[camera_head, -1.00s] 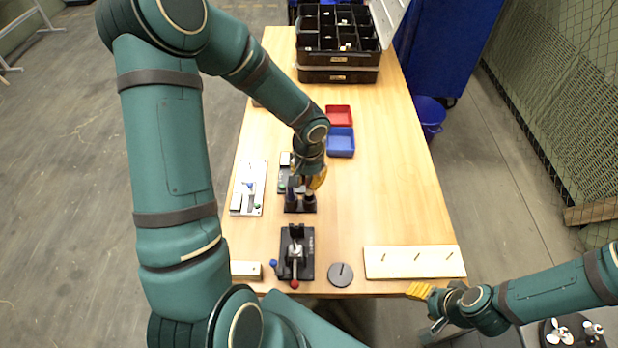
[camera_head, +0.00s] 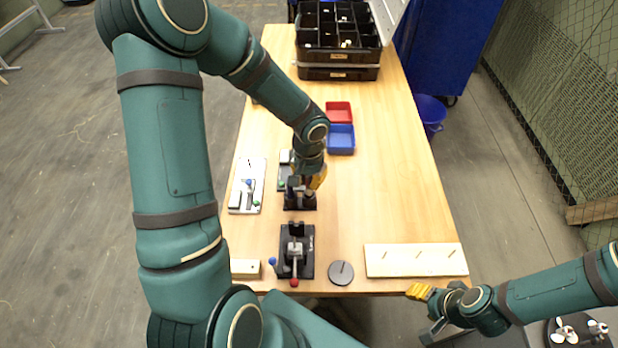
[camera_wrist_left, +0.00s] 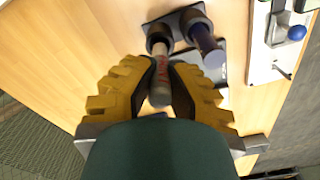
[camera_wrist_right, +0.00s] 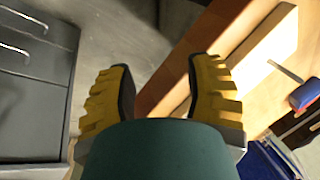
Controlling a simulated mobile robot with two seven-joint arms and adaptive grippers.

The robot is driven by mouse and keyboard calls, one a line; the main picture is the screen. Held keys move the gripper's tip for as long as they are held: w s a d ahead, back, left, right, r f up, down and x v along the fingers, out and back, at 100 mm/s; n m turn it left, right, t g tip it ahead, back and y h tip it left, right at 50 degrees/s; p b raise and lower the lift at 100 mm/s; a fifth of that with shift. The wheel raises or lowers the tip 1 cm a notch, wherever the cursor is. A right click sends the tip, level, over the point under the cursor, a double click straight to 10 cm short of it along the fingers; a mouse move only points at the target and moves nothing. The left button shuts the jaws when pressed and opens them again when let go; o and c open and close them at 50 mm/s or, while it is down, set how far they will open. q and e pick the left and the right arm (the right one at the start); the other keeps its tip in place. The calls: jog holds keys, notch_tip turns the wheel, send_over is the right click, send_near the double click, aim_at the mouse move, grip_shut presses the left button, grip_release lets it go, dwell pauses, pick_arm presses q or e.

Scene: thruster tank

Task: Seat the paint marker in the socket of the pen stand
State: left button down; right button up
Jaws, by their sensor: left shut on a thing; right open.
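The paint marker (camera_wrist_left: 161,85) is a grey-white cylinder with red lettering. My left gripper (camera_wrist_left: 160,75) is shut around it, one yellow finger on each side. In the head view my left gripper (camera_head: 312,184) is over the dark pen stand (camera_head: 300,204). In the left wrist view the pen stand (camera_wrist_left: 176,23) has two round sockets. The marker's far end meets the left socket's ring (camera_wrist_left: 158,36); how deep it sits is hidden. A dark blue pen-like thing (camera_wrist_left: 206,45) stands in the other socket. My right gripper (camera_head: 422,294) is open and empty off the table's front right edge; it also shows in its wrist view (camera_wrist_right: 160,75).
A black clamp fixture (camera_head: 297,252) is in front of the stand, with a grey disc (camera_head: 341,273) and a pegged wooden board (camera_head: 412,261) to its right. A white panel (camera_head: 246,185) lies left. Blue (camera_head: 341,139) and red (camera_head: 339,112) bins stand behind. The table's right middle is clear.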

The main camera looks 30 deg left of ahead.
pick_arm(q)
jog(key=shift+f+b, duration=0.95)
jog(key=shift+b, duration=0.05)
pick_arm(e)
jog(key=shift+f, duration=1.1)
pick_arm(q)
jog(key=shift+f, duration=0.2)
jog(key=shift+s+d+b, duration=0.1)
jog(key=shift+b, duration=0.25)
pick_arm(e)
jog(key=shift+s+d+f, duration=0.1)
jog(key=shift+s+f, duration=0.05)
jog(key=shift+f, duration=0.15)
